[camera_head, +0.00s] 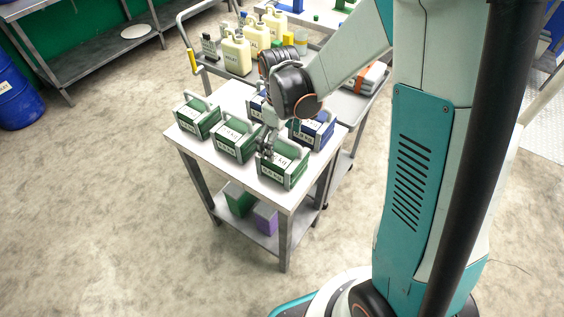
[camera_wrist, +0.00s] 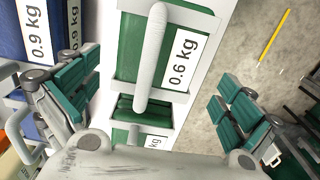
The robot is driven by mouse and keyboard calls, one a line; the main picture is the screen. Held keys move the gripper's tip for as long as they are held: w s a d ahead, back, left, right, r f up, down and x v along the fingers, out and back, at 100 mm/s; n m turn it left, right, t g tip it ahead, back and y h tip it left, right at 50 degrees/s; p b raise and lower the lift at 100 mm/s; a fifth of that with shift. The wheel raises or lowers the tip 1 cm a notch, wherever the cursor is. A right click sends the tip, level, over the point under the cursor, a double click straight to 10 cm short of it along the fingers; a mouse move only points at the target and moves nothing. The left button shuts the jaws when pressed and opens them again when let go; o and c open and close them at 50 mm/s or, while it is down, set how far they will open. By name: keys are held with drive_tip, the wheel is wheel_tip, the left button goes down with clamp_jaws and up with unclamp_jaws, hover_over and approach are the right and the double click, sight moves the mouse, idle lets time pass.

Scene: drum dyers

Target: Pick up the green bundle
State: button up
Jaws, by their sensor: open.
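Several green bundles with grey handles and white weight labels stand on a small white-topped table: one at the far left (camera_head: 197,118), one in the middle (camera_head: 236,142), one nearest me (camera_head: 284,170). My gripper (camera_head: 268,145) is low over the table, by the back edge of the nearest green bundle. In the wrist view, my open gripper (camera_wrist: 155,85) has one finger pair on each side of a green bundle (camera_wrist: 136,45) labelled 0.6 kg. Its light handle runs between the fingers, with visible gaps to both. Part of another green bundle (camera_wrist: 128,110) shows below it.
Blue bundles (camera_head: 313,130) stand on the table's right side; one labelled 0.9 kg (camera_wrist: 42,35) is left of the fingers. A trolley behind holds cream jugs (camera_head: 236,52). A lower shelf (camera_head: 262,236) carries green and purple blocks. The floor left of the table is clear.

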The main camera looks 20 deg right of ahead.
sight(283, 152)
drive_tip(key=shift+s+d+f+b, duration=0.15)
drive_tip(key=shift+f+b, duration=0.65)
drive_tip(key=shift+f, duration=1.15)
drive_tip(key=shift+d+f+b, duration=0.2)
drive_tip(key=shift+f+b, duration=0.6)
drive_tip(key=shift+f, duration=1.15)
drive_tip(key=shift+r, duration=0.1)
drive_tip(key=c, duration=1.3)
